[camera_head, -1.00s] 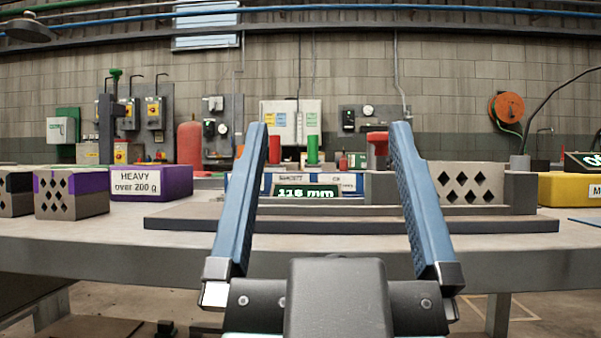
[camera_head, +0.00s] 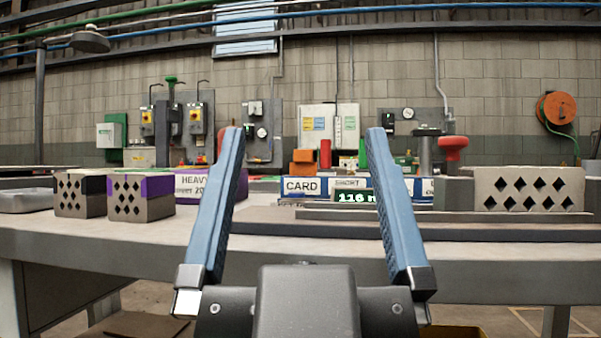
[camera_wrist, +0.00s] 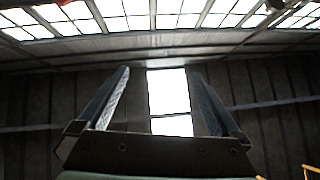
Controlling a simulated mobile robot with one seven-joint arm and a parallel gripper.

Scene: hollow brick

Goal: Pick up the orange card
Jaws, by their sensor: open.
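My gripper (camera_head: 304,130) is open and empty, its two blue fingers pointing up and forward in front of the bench. In the wrist view my gripper (camera_wrist: 160,74) also shows open, with only roof, skylights and dark wall beyond it. I cannot make out an orange card in either view. A white and blue box labelled CARD (camera_head: 303,186) stands on the bench between the fingers. An orange block (camera_head: 303,156) shows behind it; I cannot tell what it is.
A grey bench (camera_head: 130,240) spans the view. A hollow brick (camera_head: 527,190) stands right.

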